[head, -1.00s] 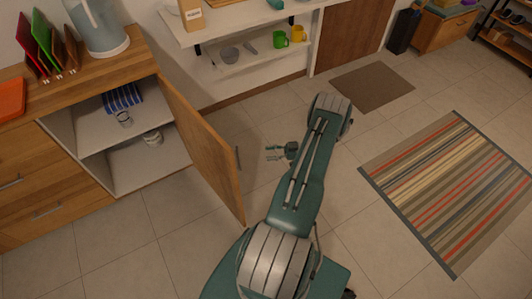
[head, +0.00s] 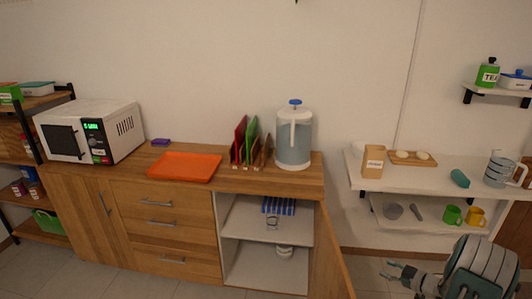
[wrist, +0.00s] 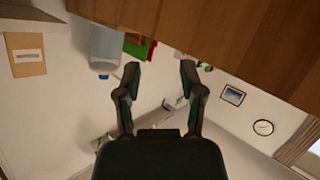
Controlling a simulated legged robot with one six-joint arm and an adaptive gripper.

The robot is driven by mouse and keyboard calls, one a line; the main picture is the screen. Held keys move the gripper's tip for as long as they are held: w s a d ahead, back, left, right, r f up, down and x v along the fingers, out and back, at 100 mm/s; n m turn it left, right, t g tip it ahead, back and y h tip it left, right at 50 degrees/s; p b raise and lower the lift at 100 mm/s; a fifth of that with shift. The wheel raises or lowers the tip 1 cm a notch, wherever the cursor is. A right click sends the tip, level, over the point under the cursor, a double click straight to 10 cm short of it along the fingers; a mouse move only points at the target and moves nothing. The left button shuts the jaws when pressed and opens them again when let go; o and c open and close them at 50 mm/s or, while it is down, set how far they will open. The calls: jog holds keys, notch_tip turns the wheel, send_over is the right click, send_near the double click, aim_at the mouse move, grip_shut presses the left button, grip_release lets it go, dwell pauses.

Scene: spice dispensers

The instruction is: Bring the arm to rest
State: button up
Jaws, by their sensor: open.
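My gripper (head: 403,275) shows at the lower right in the head view, to the right of the open cabinet door (head: 331,262). Its two fingers are spread apart with nothing between them. In the wrist view my gripper (wrist: 160,75) is also open and empty, and the room appears upside down there. The wooden door covers the top right of the wrist view. Part of my arm (head: 478,268) shows at the lower right of the head view; the rest is out of frame.
The counter holds a microwave (head: 90,130), an orange tray (head: 184,167) and a water dispenser (head: 293,138). The open cabinet has a white shelf (head: 243,232). A white shelf unit (head: 450,178) with green and yellow mugs stands behind my gripper.

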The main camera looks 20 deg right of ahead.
jog(key=w+a+r+m+h, duration=0.1)
jog(key=w+a+r+h, duration=0.15)
jog(key=w+r, duration=0.4)
jog(key=w+a+r+m+h, duration=0.1)
jog(key=w+r+h, duration=0.3)
jog(key=r, duration=0.6)
jog(key=s+a+r+m+g+h, duration=0.1)
jog(key=a+r+m+g+h, duration=0.15)
jog(key=a+r, duration=0.95)
jog(key=s+a+r+m+g+y, duration=0.2)
jog(key=s+a+m+g+y, duration=0.1)
jog(key=s+a, duration=2.4)
jog(key=shift+s+a+g+y, duration=0.25)
jog(key=shift+a+g+y, duration=0.15)
jog(key=shift+g+y, duration=0.5)
jog(key=shift+s, duration=0.1)
